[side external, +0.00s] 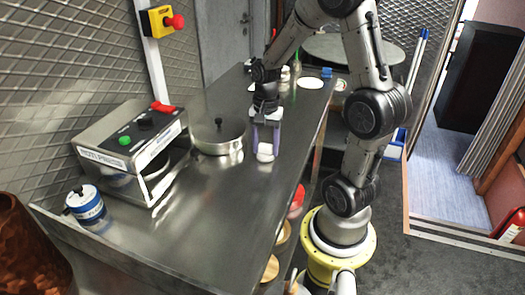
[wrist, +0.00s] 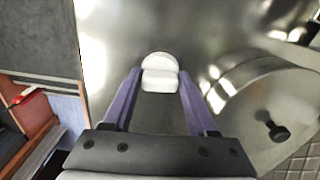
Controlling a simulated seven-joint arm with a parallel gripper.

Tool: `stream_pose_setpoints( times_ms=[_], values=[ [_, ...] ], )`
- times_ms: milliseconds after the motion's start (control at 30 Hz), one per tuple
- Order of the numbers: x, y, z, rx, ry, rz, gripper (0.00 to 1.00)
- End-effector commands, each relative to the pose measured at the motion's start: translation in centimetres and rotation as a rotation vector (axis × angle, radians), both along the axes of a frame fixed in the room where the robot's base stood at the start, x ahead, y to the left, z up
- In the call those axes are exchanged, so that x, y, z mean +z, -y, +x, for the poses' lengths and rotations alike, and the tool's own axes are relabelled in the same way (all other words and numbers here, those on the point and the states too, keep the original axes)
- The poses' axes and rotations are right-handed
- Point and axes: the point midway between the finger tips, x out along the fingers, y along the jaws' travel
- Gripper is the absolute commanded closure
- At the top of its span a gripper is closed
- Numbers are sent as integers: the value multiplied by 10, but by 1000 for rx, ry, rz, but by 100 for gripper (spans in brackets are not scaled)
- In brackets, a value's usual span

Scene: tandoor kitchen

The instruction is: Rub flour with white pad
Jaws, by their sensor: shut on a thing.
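My gripper (side external: 266,140) has purple fingers and points down over the steel counter (side external: 215,215). It is shut on a small white pad (side external: 265,149), which shows between the fingertips at the counter surface. In the wrist view the white pad (wrist: 160,82) sits between the two purple fingers, with a rounded white edge beyond it. I cannot tell whether that edge is part of the pad or something under it. No flour can be made out with certainty. A flat white round patch (side external: 312,83) lies farther back on the counter.
A lidded steel pot (side external: 218,138) stands just left of my gripper and also shows in the wrist view (wrist: 265,110). A control box (side external: 135,150) and a blue-and-white tin (side external: 88,206) are farther left. The front stretch of counter is clear.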

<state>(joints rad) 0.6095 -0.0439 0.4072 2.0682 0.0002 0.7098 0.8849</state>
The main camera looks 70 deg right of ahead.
Motion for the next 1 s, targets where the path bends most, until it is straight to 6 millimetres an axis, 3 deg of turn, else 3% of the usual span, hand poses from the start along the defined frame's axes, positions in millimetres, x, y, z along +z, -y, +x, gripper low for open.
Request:
stream_pose_setpoints(
  times_ms=[633, 1000],
  values=[
    [-1, 60, -1, -1, -1, 0, 94],
    [-1, 23, -1, 4, -3, 3, 94]
  ],
)
